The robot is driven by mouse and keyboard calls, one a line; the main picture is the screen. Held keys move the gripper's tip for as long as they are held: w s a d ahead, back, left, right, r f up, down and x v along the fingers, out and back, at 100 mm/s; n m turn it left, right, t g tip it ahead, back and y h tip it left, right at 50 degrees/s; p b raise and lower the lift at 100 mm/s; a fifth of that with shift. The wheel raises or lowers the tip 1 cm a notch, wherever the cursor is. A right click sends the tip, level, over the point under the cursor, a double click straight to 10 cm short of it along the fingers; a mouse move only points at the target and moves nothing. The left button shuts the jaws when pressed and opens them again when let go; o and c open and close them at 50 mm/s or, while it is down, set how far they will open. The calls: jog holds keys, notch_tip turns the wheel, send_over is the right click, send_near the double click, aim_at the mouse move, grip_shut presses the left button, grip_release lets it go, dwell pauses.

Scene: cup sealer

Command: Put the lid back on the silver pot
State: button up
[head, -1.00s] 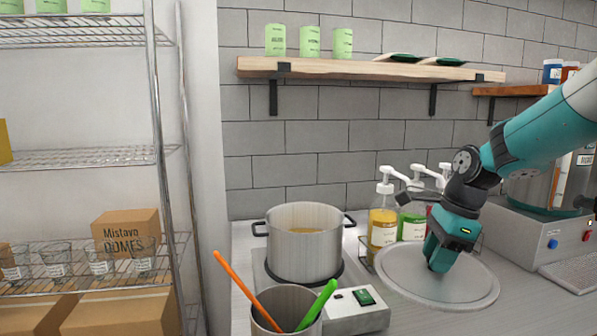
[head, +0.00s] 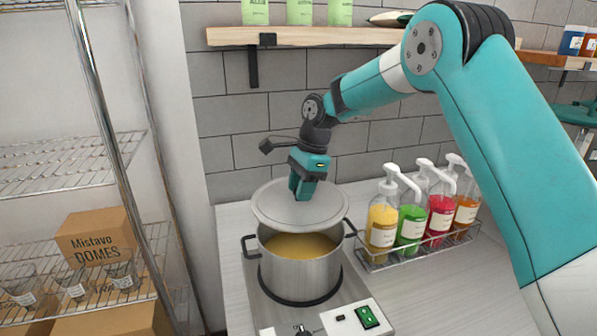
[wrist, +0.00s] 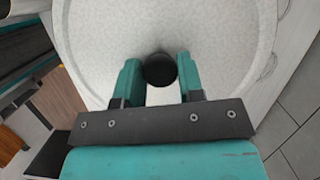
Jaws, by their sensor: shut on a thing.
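The silver pot (head: 300,272) stands on a hot plate in the head view, with yellow-orange liquid (head: 298,246) showing inside. The round grey lid (head: 272,208) hangs above the pot, toward its back rim, slightly tilted in the picture; the front of the pot's opening is uncovered. My gripper (head: 303,192) is above the lid and shut on its knob. In the wrist view the black knob (wrist: 159,70) sits between the two teal fingers of my gripper (wrist: 158,75), and the pale lid (wrist: 215,40) fills much of the picture. The pot is not clearly seen there.
The hot plate (head: 340,318) has a green switch at front right. A wire rack of pump bottles (head: 383,226) stands right of the pot. A wooden shelf (head: 290,37) runs along the wall above. A wire shelving unit (head: 95,130) stands at left. Counter at front right is clear.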

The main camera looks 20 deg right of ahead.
aim_at(301, 204)
jog(key=shift+f+b, duration=2.35)
jog(key=shift+b, duration=0.65)
jog(key=shift+f, duration=0.85)
jog(key=shift+r+p, duration=0.1)
jog(key=shift+p, duration=0.95)
jog(key=shift+f+p, duration=0.2)
jog(key=shift+p, duration=0.65)
jog(key=shift+d, duration=0.1)
jog(key=o, duration=1.6)
